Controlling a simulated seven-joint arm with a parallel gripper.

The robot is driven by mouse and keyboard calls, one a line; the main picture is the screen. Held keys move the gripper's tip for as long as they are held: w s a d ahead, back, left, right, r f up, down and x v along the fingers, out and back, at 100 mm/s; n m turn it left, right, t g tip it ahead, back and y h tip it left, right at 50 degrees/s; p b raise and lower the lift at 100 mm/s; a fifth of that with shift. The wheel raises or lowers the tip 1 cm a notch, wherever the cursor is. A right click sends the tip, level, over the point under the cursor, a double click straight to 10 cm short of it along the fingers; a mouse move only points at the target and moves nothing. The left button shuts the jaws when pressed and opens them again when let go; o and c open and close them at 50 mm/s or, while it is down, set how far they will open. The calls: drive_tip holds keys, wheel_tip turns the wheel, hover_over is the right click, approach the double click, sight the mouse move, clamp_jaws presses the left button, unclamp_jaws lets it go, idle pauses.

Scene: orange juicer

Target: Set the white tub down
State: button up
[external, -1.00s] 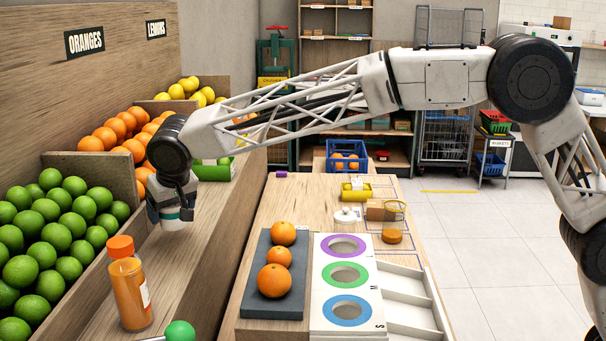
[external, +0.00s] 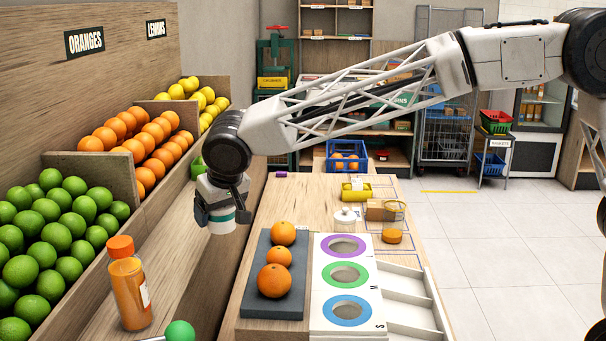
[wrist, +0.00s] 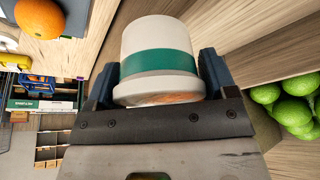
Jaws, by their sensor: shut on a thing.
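The white tub (external: 222,225) with a green band hangs below my gripper (external: 222,211) in the external view. In the wrist view the tub (wrist: 160,45) fills the middle, with my gripper's two dark fingers (wrist: 158,82) shut on its sides. In the external view the tub is near the edge of the wooden ledge by the fruit bins, left of the dark tray with oranges. It appears raised, but its exact height above the surfaces is hard to tell.
A dark tray (external: 262,308) with oranges and a sizing board (external: 318,322) with coloured rings stand on the table (external: 300,195). An orange juice bottle (external: 129,285) stands on the ledge (external: 178,262). Limes (external: 60,215) fill a bin at left. Bare wood shows at the table's far left.

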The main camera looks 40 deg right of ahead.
drive_tip(key=shift+s+d+r, duration=0.1)
drive_tip(key=shift+s+d, duration=0.5)
drive_tip(key=shift+s, duration=0.3)
drive_tip(key=shift+s+d+r, duration=0.1)
drive_tip(key=shift+s+d, duration=0.45)
drive_tip(key=shift+s, duration=0.3)
